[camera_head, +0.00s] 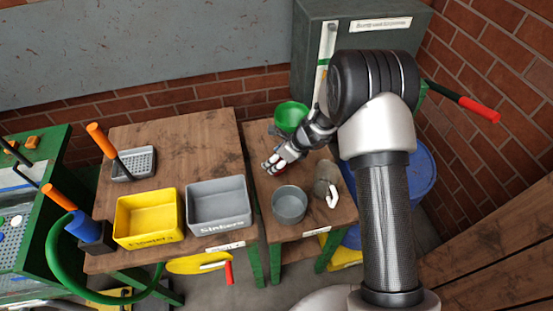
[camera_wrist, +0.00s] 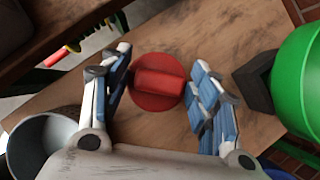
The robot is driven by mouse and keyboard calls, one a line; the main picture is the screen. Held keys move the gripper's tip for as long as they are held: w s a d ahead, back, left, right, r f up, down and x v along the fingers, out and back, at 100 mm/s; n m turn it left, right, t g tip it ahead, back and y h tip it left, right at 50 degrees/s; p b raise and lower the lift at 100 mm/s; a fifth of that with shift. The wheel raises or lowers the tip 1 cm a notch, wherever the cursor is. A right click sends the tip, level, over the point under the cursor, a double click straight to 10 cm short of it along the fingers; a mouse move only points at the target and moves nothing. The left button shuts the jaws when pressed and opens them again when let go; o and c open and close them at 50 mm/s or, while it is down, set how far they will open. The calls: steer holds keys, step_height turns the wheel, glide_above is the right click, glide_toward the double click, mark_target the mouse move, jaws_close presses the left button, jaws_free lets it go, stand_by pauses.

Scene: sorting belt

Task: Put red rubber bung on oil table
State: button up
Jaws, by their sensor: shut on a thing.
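The red rubber bung (camera_wrist: 158,82) is a round red disc with a raised block on top, seen between my fingers in the wrist view. My gripper (camera_head: 274,166) is shut on it, low over the small wooden table (camera_head: 262,192) on the right. This table's wood (camera_wrist: 225,42) lies behind the bung in the wrist view; I cannot tell whether the bung touches it. The table's front label is too small to read. In the head view my fingers mostly hide the bung.
On the small table stand a green funnel (camera_head: 291,115), a grey pot (camera_head: 289,205) and a grey-brown can (camera_head: 326,178) with a white spout. The larger table to the left bears a yellow bin (camera_head: 149,217) and a grey bin (camera_head: 218,202). A blue drum (camera_head: 421,172) stands behind right.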

steer(key=shift+f, duration=0.2)
steer(key=o, duration=1.4)
steer(key=shift+r, duration=0.15)
steer(key=shift+d+r, duration=0.1)
steer(key=shift+r, duration=0.2)
steer(key=p+v, duration=0.4)
steer(key=v, duration=0.7)
steer(key=shift+s+d+r, duration=0.1)
steer(key=shift+s+r, duration=0.05)
steer(key=shift+r, duration=0.05)
